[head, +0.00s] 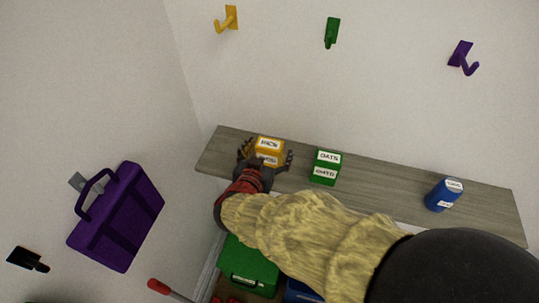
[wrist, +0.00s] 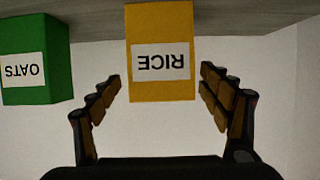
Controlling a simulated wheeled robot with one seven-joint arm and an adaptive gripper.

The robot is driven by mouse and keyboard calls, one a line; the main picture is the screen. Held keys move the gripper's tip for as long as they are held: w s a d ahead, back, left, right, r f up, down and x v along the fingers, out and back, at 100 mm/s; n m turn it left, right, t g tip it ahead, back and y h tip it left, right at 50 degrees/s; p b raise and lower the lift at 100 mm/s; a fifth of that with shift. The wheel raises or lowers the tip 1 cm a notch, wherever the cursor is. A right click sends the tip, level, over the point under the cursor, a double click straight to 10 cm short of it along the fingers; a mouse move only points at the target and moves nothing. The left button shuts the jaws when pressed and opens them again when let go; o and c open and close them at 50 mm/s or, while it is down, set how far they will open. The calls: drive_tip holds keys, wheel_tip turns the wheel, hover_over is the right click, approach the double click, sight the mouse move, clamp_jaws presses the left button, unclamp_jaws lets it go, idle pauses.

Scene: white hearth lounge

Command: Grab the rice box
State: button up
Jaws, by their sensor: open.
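The rice box (head: 270,144) is yellow with white labels and stands near the left end of a grey wooden shelf (head: 394,190). My gripper (head: 265,158) is open in front of it, with a finger to each side in the head view. In the wrist view the rice box (wrist: 160,82) appears upside down, its RICE label facing the camera. It lies centred between the open fingers of my gripper (wrist: 163,98), with gaps on both sides. My gripper hides the box's lower part in the head view.
A green oats box (head: 325,168) stands right of the rice box, and a blue container (head: 443,195) farther right. Hooks, including a green one (head: 331,33), are on the wall above. A purple bag (head: 116,217) hangs at left. Green storage (head: 250,264) is below the shelf.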

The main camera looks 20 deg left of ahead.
drive_tip(key=x, duration=0.3)
drive_tip(key=b+x, duration=0.1)
drive_tip(key=x, duration=0.2)
drive_tip(key=shift+s+a+f, duration=0.1)
drive_tip(key=shift+s+f, duration=0.05)
drive_tip(key=shift+f, duration=0.15)
drive_tip(key=shift+c, duration=1.3)
drive_tip(key=c, duration=0.9)
drive_tip(key=shift+r, duration=0.1)
drive_tip(key=shift+c, duration=0.3)
